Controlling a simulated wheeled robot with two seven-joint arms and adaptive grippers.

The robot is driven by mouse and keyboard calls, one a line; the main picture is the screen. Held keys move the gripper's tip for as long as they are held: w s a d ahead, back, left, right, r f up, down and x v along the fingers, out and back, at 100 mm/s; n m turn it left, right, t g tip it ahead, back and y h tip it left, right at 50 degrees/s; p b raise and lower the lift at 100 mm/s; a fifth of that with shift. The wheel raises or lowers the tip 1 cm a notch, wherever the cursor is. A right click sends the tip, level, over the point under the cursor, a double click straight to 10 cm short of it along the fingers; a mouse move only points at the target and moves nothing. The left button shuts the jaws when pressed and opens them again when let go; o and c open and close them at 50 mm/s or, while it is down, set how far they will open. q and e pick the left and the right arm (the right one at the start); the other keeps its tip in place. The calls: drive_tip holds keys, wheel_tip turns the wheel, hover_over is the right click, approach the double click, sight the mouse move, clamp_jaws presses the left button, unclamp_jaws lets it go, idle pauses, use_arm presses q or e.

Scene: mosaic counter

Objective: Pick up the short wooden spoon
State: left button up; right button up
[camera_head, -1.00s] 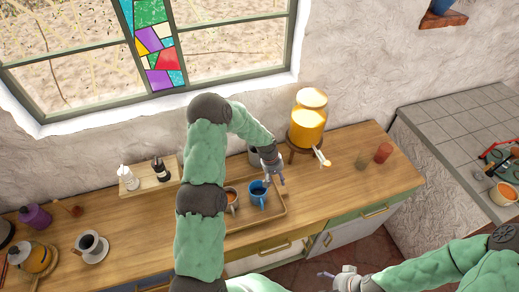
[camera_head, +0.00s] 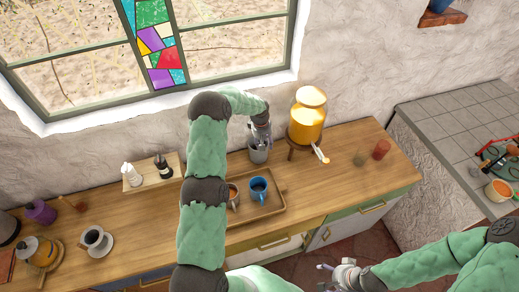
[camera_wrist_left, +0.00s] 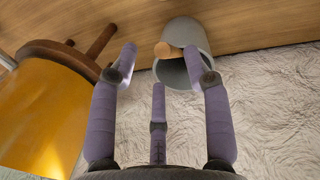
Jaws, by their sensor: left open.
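A grey holder (camera_head: 258,156) stands on the counter behind the tray, and it also shows in the left wrist view (camera_wrist_left: 190,68). A pale wooden end (camera_wrist_left: 163,49) shows at the holder's mouth in that view. It looks like a spoon, but its length is hidden. My left gripper (camera_head: 264,143) is over the holder in the head view. In the wrist view its purple fingers are spread and empty, with the holder's mouth beyond them. My right gripper (camera_head: 328,269) hangs in front of the counter, away from the holder; its opening is unclear.
An orange dispenser (camera_head: 307,116) on a wooden stand is close right of my left gripper. A wooden tray (camera_head: 272,210) holds a blue mug (camera_head: 258,188) and another mug (camera_head: 233,195). A red cup (camera_head: 381,149) stands farther right. Counter between cup and tray is mostly clear.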

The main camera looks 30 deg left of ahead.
use_arm(q)
drive_tip(key=f, duration=0.1)
drive_tip(key=f+p, duration=0.1)
drive_tip(key=f, duration=0.1)
drive_tip(key=shift+w+a+f, duration=0.15)
drive_tip(key=shift+a+f, duration=0.2)
drive_tip(key=shift+f, duration=0.6)
clamp_jaws()
